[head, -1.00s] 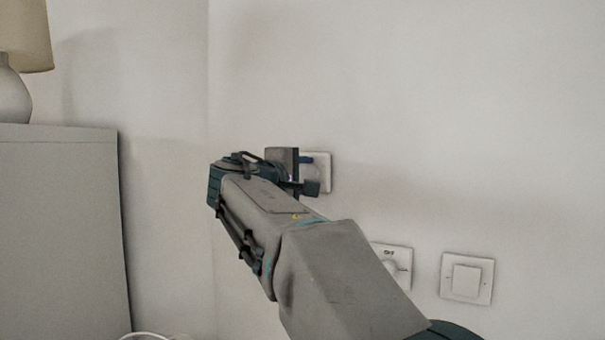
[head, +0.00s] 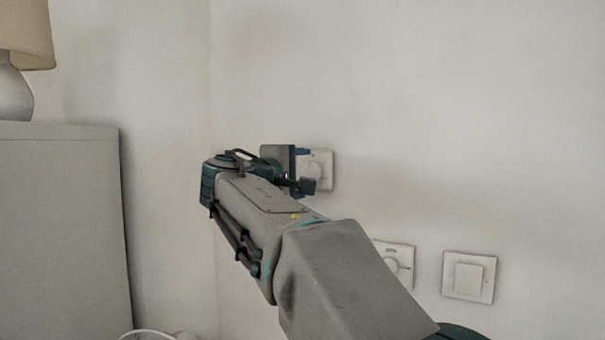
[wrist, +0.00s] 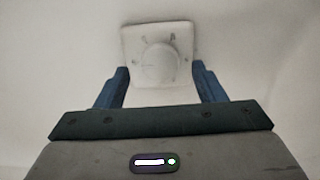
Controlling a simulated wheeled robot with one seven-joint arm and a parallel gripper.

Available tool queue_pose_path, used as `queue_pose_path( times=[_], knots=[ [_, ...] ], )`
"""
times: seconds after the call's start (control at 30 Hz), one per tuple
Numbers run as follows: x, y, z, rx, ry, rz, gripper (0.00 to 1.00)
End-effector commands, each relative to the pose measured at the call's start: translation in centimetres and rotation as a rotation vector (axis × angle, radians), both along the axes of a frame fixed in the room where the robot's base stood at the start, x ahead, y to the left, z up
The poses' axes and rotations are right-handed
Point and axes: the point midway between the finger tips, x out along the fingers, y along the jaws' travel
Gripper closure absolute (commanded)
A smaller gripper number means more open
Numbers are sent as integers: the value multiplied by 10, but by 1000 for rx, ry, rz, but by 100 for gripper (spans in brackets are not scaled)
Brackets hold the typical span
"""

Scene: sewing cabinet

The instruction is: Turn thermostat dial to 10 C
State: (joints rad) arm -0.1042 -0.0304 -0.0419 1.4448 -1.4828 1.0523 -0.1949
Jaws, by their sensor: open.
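A white square wall plate (head: 324,158) with a round dial (head: 316,176) is on the wall just beyond my gripper (head: 304,169) in the head view. In the wrist view the plate (wrist: 130,38) and its round dial (wrist: 158,63) show ahead, between the two blue fingers of my gripper (wrist: 160,75). The fingers are open and apart, with nothing held. The dial appears clear of both fingers. The marks on the plate are too blurred to read, so the dial's setting cannot be told. My arm hides part of the plate in the head view.
A second dial plate (head: 405,262), partly hidden by my arm, and a square rocker switch (head: 468,276) are lower right on the wall. A grey cabinet (head: 60,220) with a lamp (head: 15,85) stands at left. A white rim (head: 148,335) shows at the bottom. The upper wall is bare.

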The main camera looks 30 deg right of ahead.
Motion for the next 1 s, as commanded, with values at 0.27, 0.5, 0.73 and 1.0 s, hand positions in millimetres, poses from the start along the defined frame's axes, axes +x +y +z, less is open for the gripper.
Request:
queue_pose_path(
  times=[0.27,0.5,0.73,1.0],
  knots=[
    [-34,53,-1,-1,-2,5,37],
    [-58,90,0,-2,-2,5,37],
    [-67,103,1,-2,-2,4,37],
    [-68,103,1,-2,-2,3,37]
  ],
)
